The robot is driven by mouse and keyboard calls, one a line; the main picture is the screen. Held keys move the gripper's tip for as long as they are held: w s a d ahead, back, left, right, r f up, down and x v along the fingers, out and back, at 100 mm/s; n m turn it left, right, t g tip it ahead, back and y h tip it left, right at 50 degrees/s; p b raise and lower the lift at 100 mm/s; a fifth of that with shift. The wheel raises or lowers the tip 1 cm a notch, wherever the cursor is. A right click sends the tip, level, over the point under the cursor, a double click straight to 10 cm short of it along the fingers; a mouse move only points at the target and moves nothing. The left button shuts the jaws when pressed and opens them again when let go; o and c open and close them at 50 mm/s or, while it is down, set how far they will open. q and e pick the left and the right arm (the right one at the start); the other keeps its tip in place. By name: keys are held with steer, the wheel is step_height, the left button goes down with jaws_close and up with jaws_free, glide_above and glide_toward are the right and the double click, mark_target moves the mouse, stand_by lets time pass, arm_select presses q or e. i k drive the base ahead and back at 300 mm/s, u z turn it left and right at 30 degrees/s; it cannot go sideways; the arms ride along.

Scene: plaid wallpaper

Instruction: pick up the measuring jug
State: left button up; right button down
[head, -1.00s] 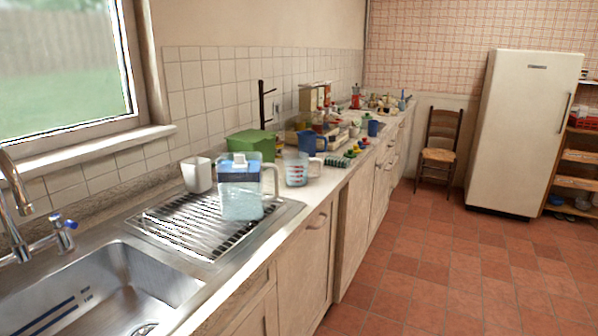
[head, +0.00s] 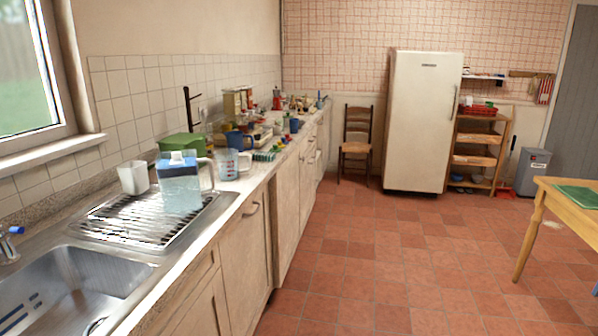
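The measuring jug (head: 228,164) is clear with red markings and stands upright on the counter, just beyond the drainer. A water filter jug (head: 180,184) with a blue lid stands on the drainer, in front of it and to its left. A blue jug (head: 236,140) stands behind the measuring jug. Neither of my grippers shows in the head view.
The counter (head: 236,205) runs along the left wall, with a sink (head: 75,280), a white cup (head: 133,177) and a green box (head: 184,144). Red floor tiles (head: 390,270) are open to the right. A wooden table (head: 553,192), chair (head: 356,147) and fridge (head: 422,120) stand beyond.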

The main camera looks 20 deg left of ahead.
mark_target(227, 159)
steer(key=z, duration=0.4)
steer(key=i, duration=1.2)
steer(key=u, duration=0.35)
steer(key=i, duration=2.65)
steer(key=u, duration=1.95)
steer(key=i, duration=1.2)
steer(key=u, duration=0.95)
